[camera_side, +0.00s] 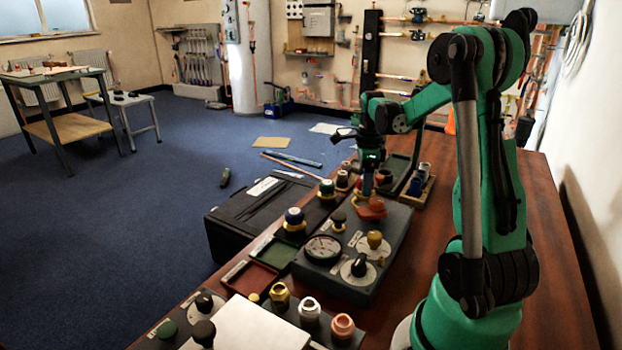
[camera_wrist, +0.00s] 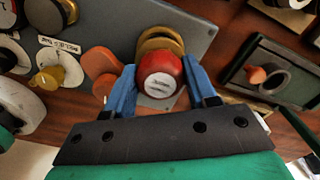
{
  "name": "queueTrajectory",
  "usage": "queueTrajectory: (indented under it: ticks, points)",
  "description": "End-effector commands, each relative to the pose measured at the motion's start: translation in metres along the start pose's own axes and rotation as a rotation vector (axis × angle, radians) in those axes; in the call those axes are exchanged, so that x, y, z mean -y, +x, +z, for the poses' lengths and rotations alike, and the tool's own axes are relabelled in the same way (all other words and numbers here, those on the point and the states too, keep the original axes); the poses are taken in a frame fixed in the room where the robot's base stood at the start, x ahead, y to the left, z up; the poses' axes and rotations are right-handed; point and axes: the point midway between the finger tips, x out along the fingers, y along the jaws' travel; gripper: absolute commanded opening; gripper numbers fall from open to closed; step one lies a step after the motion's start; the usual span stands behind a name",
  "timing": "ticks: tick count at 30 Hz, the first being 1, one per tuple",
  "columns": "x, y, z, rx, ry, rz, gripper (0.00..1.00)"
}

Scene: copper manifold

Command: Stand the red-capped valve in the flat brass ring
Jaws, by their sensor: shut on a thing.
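The red-capped valve (camera_wrist: 160,77) is between the blue fingers of my gripper (camera_wrist: 163,90) in the wrist view, its pale round top label facing the camera. My gripper is shut on it. A brass ring shape (camera_wrist: 160,37) shows just beyond the cap, partly hidden by it. I cannot tell whether the valve is seated in this ring or held above it. In the side view my gripper (camera_side: 368,188) points down over the far end of the dark grey panel, and the valve is not clearly visible there.
An orange handle (camera_wrist: 100,64) lies close left of the fingers. A dark tray (camera_wrist: 250,93) with a ring and an orange knob is to the right. The grey panel (camera_side: 338,283) carries a gauge (camera_side: 323,248) and knobs.

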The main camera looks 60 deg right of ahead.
Motion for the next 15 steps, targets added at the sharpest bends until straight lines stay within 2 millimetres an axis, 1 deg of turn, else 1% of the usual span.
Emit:
queueTrajectory:
  ticks: [9, 15]
  points:
    - [0.0001, 0.0003, 0.0000, 0.000, 0.000, 0.000, 0.00]
    - [0.0002, 0.0071, 0.0000, 0.000, 0.000, 0.000, 0.00]
